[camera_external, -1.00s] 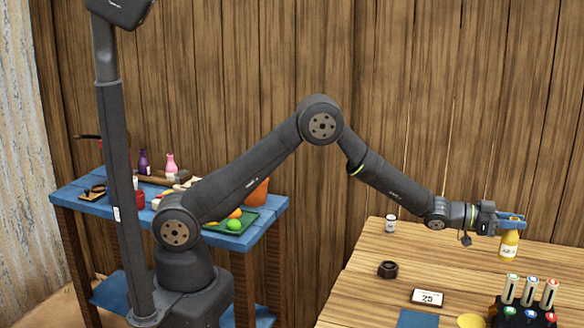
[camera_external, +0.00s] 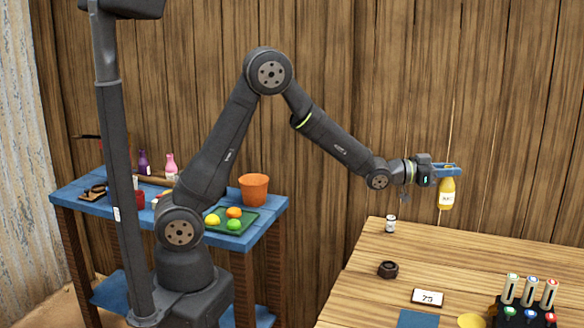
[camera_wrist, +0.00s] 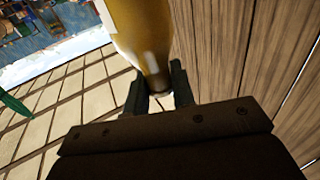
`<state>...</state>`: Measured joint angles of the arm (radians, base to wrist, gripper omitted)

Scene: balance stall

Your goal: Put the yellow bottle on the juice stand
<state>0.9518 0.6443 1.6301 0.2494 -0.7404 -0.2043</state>
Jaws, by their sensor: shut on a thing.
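The yellow bottle (camera_external: 446,195) with a white label hangs upright from my gripper (camera_external: 447,168), well above the wooden table, in the external view. My gripper is shut on its upper part. In the wrist view the bottle (camera_wrist: 140,30) fills the top middle, between the two dark fingers (camera_wrist: 157,92). I cannot make out which thing is the juice stand. A black rack (camera_external: 522,313) with several upright markers and coloured buttons stands at the table's lower right.
On the wooden table (camera_external: 470,262) are a small white jar (camera_external: 390,224), a dark nut-like ring (camera_external: 387,269), a number card (camera_external: 428,297), a blue mat (camera_external: 417,318) and a yellow disc (camera_external: 471,321). A blue side table (camera_external: 255,232) holds fruit and an orange pot (camera_external: 254,189). The table's middle is clear.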

